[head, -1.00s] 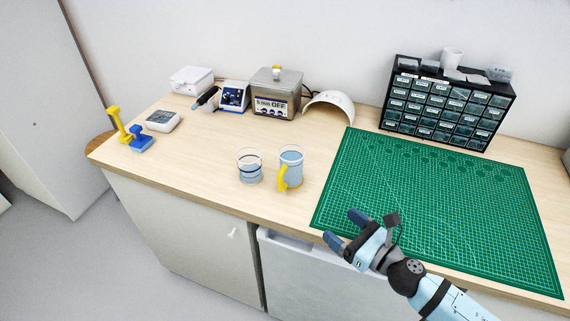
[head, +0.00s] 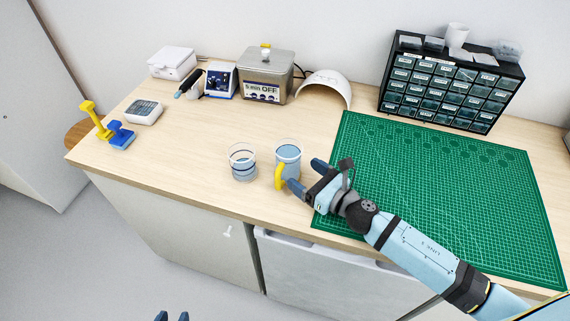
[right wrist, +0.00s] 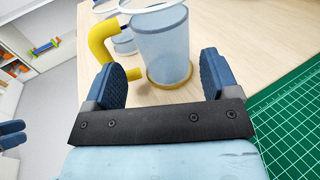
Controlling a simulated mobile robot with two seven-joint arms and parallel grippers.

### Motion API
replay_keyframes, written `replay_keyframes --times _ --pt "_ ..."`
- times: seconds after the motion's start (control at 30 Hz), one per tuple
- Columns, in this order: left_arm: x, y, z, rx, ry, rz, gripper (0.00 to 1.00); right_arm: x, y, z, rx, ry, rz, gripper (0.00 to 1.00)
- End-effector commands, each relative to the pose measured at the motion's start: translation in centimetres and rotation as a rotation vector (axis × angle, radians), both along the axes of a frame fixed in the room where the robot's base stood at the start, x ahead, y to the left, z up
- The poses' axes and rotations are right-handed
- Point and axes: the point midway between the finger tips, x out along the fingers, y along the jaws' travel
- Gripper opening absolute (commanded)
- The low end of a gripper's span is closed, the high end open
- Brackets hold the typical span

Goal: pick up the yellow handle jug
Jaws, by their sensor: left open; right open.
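The jug (head: 288,152) is clear with bluish contents and a yellow handle (head: 279,177) facing the front of the bench. It stands upright on the wooden bench. In the right wrist view the jug (right wrist: 163,45) stands just beyond the fingertips, with its yellow handle (right wrist: 103,45) to the left. My right gripper (head: 307,176) is open at the jug's front right; it also shows in the right wrist view (right wrist: 162,80), with nothing between its fingers. My left gripper (head: 171,316) shows only its fingertips at the bottom edge of the head view, apart and empty, far from the jug.
A clear beaker (head: 242,163) stands close to the left of the jug. A green cutting mat (head: 440,190) covers the bench's right side, with a drawer cabinet (head: 450,90) behind. An ultrasonic cleaner (head: 266,75) and white cover (head: 325,86) stand at the back.

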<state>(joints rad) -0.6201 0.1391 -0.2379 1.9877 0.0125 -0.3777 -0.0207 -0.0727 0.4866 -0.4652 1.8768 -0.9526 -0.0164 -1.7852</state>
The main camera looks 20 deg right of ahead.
Motion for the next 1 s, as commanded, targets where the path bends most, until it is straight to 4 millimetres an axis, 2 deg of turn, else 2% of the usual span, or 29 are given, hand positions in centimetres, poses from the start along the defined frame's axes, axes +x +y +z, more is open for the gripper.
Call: replay_keyframes --times 0.23,0.5,0.83,1.0 --pt "0.6 0.1 1.1 0.0 -0.014 0.003 0.43 1.6 0.9 0.1 -0.002 -0.001 0.0 0.81" --pt "0.6 0.2 2.3 -0.001 -0.017 0.003 0.43 5.1 2.6 0.1 0.0 0.0 -0.001 0.81" --pt "0.6 0.2 2.2 0.0 -0.014 0.003 0.43 5.8 3.0 0.0 -0.001 0.0 0.0 0.81" --pt "0.4 0.2 1.9 0.001 -0.01 0.002 0.43 5.7 3.0 0.0 -0.001 -0.001 0.0 0.42"
